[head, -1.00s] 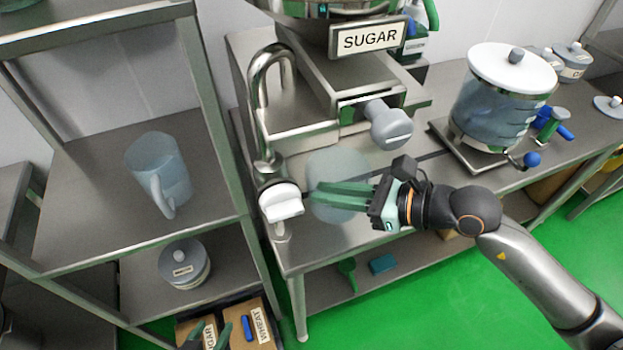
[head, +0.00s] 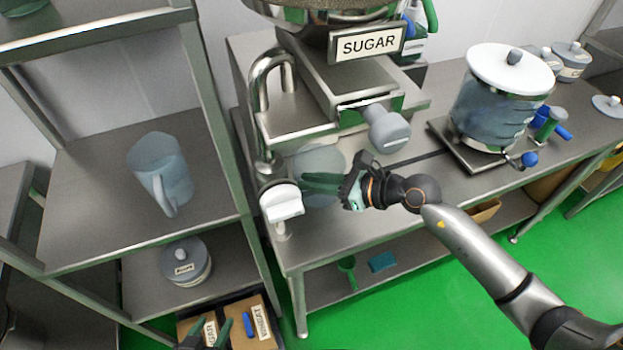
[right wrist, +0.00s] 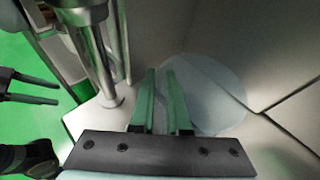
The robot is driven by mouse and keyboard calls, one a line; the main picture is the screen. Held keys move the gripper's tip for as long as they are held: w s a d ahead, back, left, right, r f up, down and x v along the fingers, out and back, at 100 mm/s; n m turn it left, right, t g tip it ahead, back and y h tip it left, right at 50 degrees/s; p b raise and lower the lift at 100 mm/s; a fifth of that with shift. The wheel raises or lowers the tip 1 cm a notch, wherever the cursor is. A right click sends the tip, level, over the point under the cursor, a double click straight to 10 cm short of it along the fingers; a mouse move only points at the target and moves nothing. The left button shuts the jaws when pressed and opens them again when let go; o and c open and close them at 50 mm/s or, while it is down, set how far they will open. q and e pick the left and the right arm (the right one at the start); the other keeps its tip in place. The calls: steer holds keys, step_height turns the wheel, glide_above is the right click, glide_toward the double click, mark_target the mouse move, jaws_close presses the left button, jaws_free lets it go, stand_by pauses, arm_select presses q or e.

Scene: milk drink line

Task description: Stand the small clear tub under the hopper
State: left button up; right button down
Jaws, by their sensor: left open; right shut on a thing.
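The small clear tub (head: 322,161) is a faint, see-through round shape over the steel bench, in front of and below the sugar hopper (head: 325,14). My right gripper (head: 308,182) is shut on the tub's near side. In the right wrist view the tub (right wrist: 212,92) shows as a pale disc beside and beyond the green fingers (right wrist: 160,85). I cannot tell whether its base touches the bench. My left gripper (head: 205,338) is open and empty, low at the bottom edge of the head view.
A grey knob (head: 388,130) juts out under the hopper's outlet. A steel bent pipe (head: 262,90) and a white-handled tap (head: 282,203) stand left of the tub. A lidded clear pot (head: 497,105) is on the right. A clear jug (head: 162,172) sits on the left shelf.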

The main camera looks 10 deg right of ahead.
steer(key=shift+w+r, duration=0.1)
steer(key=c, duration=1.4)
jaws_free()
steer(key=o, duration=0.5)
steer(key=shift+o, duration=0.2)
steer(key=b+v, duration=0.2)
steer(key=v, duration=1)
